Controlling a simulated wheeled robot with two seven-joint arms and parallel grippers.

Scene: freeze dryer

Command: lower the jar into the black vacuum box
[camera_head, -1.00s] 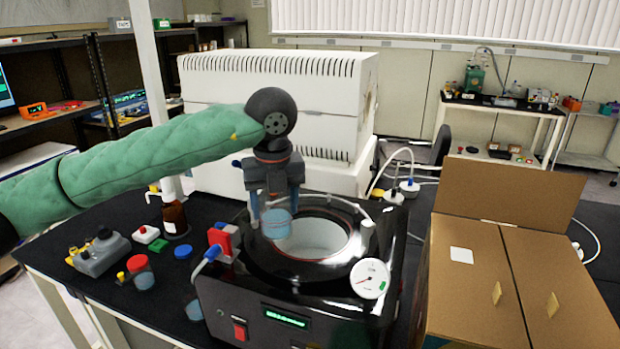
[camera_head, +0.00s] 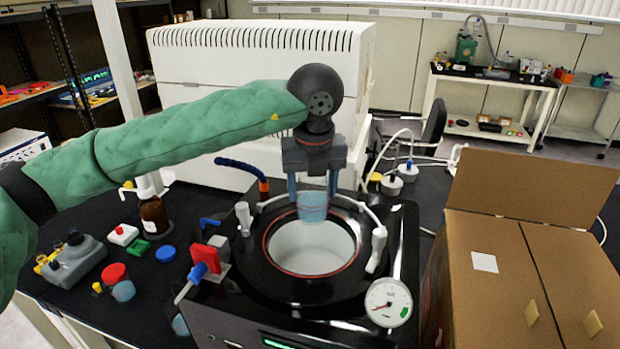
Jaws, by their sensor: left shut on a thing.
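My left gripper (camera_head: 313,190) points straight down and is shut on a small clear jar (camera_head: 312,208) with bluish contents. The jar hangs upright over the round opening of the black vacuum box (camera_head: 245,300), in front of the opening's far rim in this view. The opening has a red-brown ring and a pale, empty-looking inside (camera_head: 305,252). How high the jar is above the rim is hard to tell. My right gripper is not in view.
A pressure gauge (camera_head: 388,302) and white clamp handles (camera_head: 376,250) stand around the opening. A red-and-blue valve (camera_head: 207,258) is at its left. An open cardboard box (camera_head: 490,290) stands close on the right. A red-capped jar (camera_head: 121,284) and a brown bottle (camera_head: 154,215) are left.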

